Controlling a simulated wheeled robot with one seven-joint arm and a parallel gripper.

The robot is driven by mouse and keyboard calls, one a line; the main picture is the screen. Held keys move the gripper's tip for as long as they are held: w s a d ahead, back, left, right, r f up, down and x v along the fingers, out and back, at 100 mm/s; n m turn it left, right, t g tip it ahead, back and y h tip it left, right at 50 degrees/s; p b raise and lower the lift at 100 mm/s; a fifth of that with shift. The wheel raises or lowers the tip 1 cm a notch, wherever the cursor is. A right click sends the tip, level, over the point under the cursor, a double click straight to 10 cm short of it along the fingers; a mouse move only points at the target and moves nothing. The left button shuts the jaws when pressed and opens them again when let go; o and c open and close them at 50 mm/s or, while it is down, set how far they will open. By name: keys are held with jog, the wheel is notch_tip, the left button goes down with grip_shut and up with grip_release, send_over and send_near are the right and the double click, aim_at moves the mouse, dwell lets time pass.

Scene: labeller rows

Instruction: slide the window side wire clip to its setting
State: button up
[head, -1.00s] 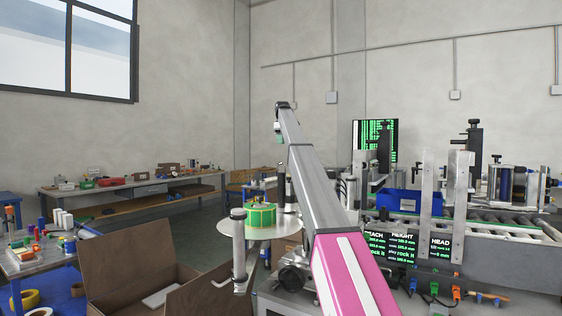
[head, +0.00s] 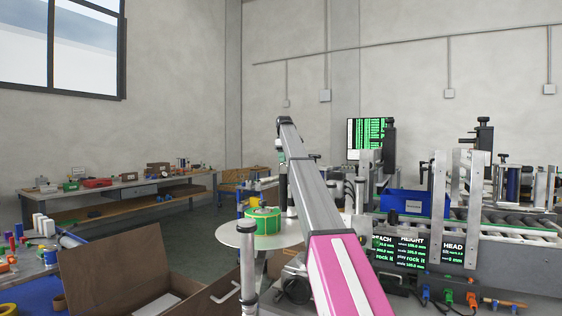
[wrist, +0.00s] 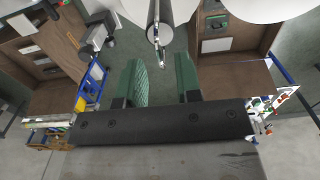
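My gripper (wrist: 161,83) shows in the wrist view with its two green fingers wide apart and nothing between them. A round metal post (wrist: 157,12) hangs into the top of that view, beyond the fingertips. A small bright metal piece (wrist: 160,52) at its end lies beyond the gap between the fingers, apart from both. It may be the wire clip; I cannot tell for sure. In the head view, an upright metal post (head: 248,262) stands at the labeller's window side. I cannot make out my gripper or a clear wire clip there.
A pale disc (head: 226,232) carries a green-edged label roll (head: 263,221). An open cardboard box (head: 110,272) stands at lower left. A conveyor (head: 510,228) with a blue bin (head: 412,203) and a REACH, HEIGHT and HEAD display (head: 412,250) is at right. A grey-and-magenta beam crosses the middle.

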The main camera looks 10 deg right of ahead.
jog(key=shift+f, duration=0.5)
grip_shut()
notch_tip(320, 180, up, 6)
jog(key=shift+f, duration=0.25)
grip_release()
jog(key=shift+f, duration=0.1)
